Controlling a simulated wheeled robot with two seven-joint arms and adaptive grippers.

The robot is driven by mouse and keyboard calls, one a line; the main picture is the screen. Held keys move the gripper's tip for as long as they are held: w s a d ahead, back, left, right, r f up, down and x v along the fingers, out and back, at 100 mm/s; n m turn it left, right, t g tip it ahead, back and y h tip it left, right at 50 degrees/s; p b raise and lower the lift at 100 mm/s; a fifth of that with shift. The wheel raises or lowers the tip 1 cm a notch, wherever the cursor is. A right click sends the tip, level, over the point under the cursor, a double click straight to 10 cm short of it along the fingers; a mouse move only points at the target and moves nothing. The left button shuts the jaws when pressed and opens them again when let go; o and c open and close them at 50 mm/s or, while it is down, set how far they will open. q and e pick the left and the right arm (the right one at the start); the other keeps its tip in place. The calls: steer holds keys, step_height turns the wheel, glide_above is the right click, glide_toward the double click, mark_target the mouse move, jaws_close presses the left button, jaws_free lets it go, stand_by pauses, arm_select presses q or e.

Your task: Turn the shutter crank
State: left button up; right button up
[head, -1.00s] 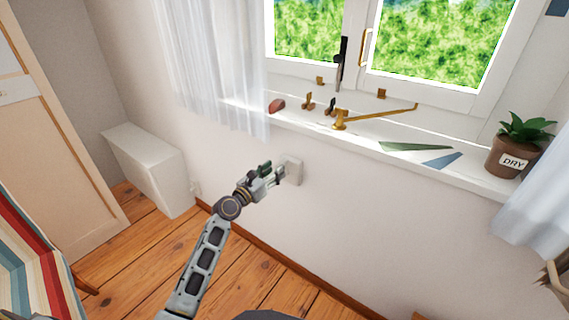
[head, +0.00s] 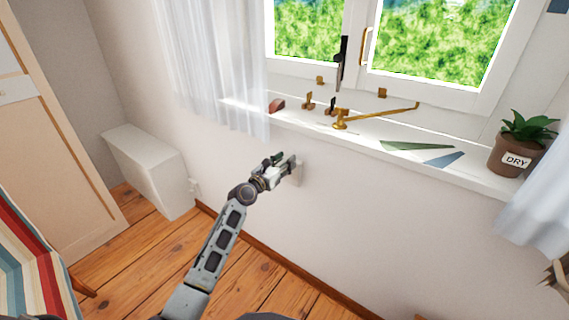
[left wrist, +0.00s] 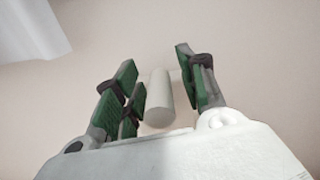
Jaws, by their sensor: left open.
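A small white fitting (head: 297,172) is on the wall below the window sill, mostly behind my left gripper (head: 286,164). In the left wrist view a pale cylindrical grip (left wrist: 160,98), which looks like the crank's handle, stands between the green-padded fingers of my left gripper (left wrist: 163,88). The fingers are open, on either side of the grip, with a gap on the right; I cannot tell whether the left pads touch it. The rest of the crank is hidden.
The sill (head: 290,121) above holds a brass stay (head: 375,115), green and blue flat pieces and a potted plant (head: 519,145). A sheer curtain (head: 215,70) hangs at left. A white cabinet (head: 150,170) stands on the floor. Wall right of the gripper is clear.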

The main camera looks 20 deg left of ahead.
arm_select(q)
steer(key=shift+c, duration=0.5)
arm_select(e)
steer(key=shift+w+r, duration=0.25)
arm_select(q)
jaws_close()
arm_select(e)
steer(key=shift+s+f, duration=0.1)
steer(key=shift+f, duration=0.1)
arm_select(q)
steer(key=shift+f, duration=0.1)
arm_select(e)
steer(key=shift+w, duration=0.2)
